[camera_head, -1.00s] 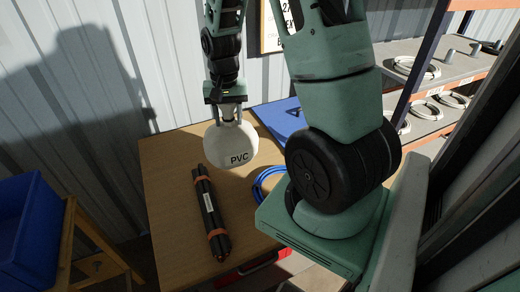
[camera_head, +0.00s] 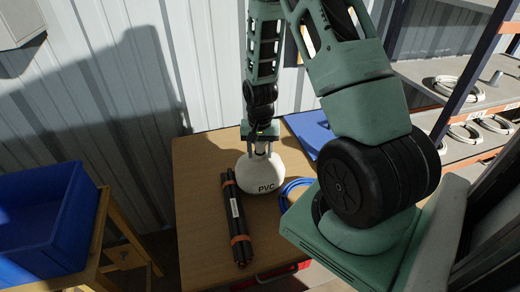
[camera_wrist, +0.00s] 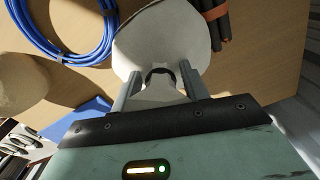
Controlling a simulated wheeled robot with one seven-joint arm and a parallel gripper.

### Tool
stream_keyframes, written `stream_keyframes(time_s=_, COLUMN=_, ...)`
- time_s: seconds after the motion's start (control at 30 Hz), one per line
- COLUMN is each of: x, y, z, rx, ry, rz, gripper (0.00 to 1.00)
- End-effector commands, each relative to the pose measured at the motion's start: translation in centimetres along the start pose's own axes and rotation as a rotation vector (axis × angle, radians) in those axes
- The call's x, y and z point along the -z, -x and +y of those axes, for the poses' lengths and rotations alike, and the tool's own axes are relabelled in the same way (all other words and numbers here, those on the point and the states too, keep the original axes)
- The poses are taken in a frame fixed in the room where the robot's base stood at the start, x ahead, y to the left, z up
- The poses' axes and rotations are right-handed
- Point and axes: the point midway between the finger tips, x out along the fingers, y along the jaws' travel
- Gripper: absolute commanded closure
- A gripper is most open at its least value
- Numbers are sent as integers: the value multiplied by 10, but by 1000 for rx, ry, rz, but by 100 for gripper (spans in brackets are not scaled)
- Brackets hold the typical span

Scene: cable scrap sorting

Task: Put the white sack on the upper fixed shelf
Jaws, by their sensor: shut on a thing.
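The white sack (camera_head: 262,178), a rounded bag marked PVC, is over the wooden table (camera_head: 200,180) in the head view. My gripper (camera_head: 263,149) is shut on its narrow neck from above. In the wrist view, the two fingers of my gripper (camera_wrist: 160,82) flank the neck of the sack (camera_wrist: 150,40). I cannot tell whether the sack's base touches the table. A rack at the right has a grey upper shelf (camera_head: 428,72) with an orange beam, partly hidden by my arm. A lower level shows beneath; I cannot tell if this is the upper fixed shelf.
A black cable bundle (camera_head: 237,222) with orange bands lies close left of the sack. A blue cable coil (camera_head: 292,187) is to its right, and a blue flat item (camera_head: 310,132) behind. White coils (camera_head: 457,89) lie on the rack. A blue bin (camera_head: 45,222) stands left.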

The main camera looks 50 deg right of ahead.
Motion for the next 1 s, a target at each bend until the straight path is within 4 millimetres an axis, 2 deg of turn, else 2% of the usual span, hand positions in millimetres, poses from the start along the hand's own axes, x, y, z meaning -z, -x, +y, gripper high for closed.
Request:
stream_keyframes(time_s=0.43, x=1, y=-5, z=0, rx=1, ry=1, rz=2, gripper=100)
stream_keyframes(time_s=0.47, x=0, y=-5, z=0, rx=0, ry=1, rz=1, gripper=50)
stream_keyframes(time_s=0.5, x=0, y=-5, z=0, rx=0, ry=1, rz=1, gripper=38)
stream_keyframes(time_s=0.53, x=0, y=-5, z=0, rx=0, ry=1, rz=1, gripper=33)
stream_keyframes(time_s=0.8, x=0, y=-4, z=0, rx=0, ry=0, rz=1, gripper=33)
stream_keyframes(time_s=1.0, x=1, y=8, z=-1, rx=2, ry=1, rz=4, gripper=33)
